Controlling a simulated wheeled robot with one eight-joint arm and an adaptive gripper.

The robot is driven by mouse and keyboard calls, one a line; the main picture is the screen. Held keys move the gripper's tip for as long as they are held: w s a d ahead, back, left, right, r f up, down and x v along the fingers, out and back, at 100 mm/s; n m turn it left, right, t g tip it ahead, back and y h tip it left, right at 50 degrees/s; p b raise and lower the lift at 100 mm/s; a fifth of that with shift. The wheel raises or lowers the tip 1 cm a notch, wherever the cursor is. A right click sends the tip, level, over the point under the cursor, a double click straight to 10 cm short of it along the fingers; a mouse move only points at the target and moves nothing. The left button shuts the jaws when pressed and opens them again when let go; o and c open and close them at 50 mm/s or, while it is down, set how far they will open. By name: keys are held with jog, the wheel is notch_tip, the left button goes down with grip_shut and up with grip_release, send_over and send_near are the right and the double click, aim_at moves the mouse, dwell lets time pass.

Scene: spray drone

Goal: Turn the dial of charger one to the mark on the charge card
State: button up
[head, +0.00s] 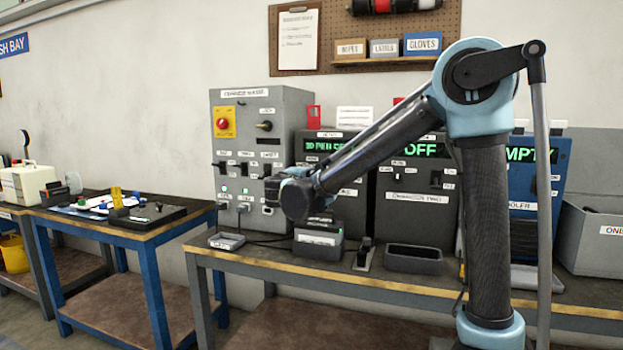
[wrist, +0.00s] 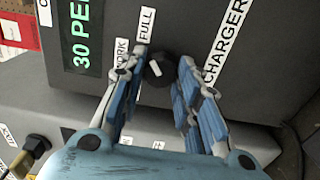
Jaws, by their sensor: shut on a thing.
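Charger one (head: 326,165) is a dark grey box on the bench, partly behind my arm, with a green display (head: 330,147) that starts with "30". In the wrist view its face fills the middle, and its dial (wrist: 156,71) is a round black knob with a white pointer mark. Labels "FULL" (wrist: 147,24) and "WORK" (wrist: 122,53) stand by the dial. My gripper (wrist: 162,62) is shut on the dial, one finger on each side. In the head view my wrist hides the fingers and dial. A white card (head: 354,119) shows above the chargers; its text is unreadable.
A second charger (head: 415,195) reading "OFF" stands to the right, then a blue unit reading "EMPTY" (head: 530,155). A grey switch cabinet (head: 240,150) stands left. Small trays (head: 413,259) and a cradle (head: 318,242) sit on the bench (head: 270,262) below.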

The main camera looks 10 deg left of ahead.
jog(key=shift+f+m, duration=0.15)
jog(key=shift+m, duration=0.45)
jog(key=o, duration=1)
jog(key=shift+o, duration=0.4)
jog(key=s, duration=1.1)
jog(key=shift+s+a, duration=0.4)
jog(key=shift+a, duration=0.05)
